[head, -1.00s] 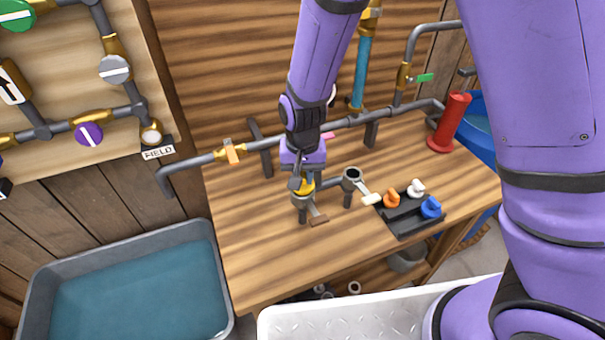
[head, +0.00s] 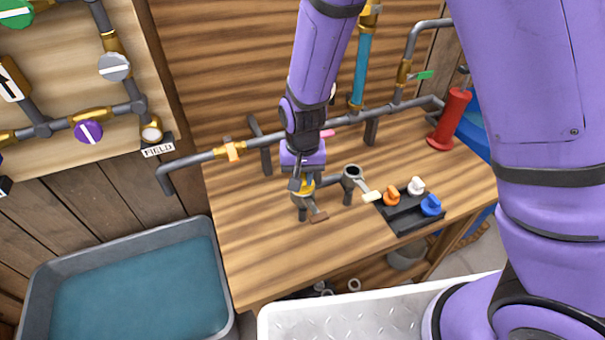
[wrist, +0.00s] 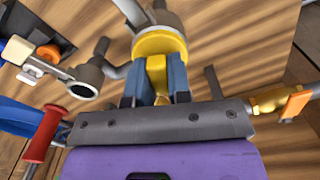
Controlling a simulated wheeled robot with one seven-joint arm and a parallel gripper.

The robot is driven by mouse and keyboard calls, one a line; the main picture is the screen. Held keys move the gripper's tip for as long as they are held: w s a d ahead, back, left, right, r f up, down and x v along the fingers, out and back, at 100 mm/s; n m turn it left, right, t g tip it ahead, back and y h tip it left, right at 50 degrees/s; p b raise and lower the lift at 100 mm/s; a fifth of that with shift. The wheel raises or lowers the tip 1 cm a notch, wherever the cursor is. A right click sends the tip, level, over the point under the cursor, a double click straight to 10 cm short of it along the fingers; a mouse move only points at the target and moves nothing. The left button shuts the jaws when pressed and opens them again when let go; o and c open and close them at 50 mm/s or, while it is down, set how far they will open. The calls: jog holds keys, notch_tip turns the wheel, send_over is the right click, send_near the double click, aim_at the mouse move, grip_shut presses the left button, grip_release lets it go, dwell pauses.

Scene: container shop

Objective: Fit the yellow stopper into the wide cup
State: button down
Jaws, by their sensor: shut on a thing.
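The yellow stopper (wrist: 157,45) is between the fingers of my gripper (wrist: 157,78), which is shut on its upright tab. Its round yellow disc sits at the mouth of a grey cup (wrist: 165,17) on a pipe post. In the head view the stopper (head: 305,187) shows at the top of this cup (head: 301,199), with my gripper (head: 303,180) above it. Whether the stopper is seated fully inside or rests on the rim cannot be told. A second, open cup (head: 351,172) stands just to the right; it also shows in the wrist view (wrist: 84,90).
A black tray (head: 408,223) holds orange (head: 391,196), white (head: 416,186) and blue (head: 431,205) stoppers to the right. A grey pipe (head: 345,123) runs behind. A red cylinder (head: 451,118) stands at the bench's right. The bench front (head: 265,265) is clear.

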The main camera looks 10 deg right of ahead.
jog(key=c, duration=1)
grip_release()
jog(key=shift+r, duration=0.1)
notch_tip(320, 180, up, 10)
jog(key=shift+f, duration=0.25)
jog(key=shift+r, duration=0.6)
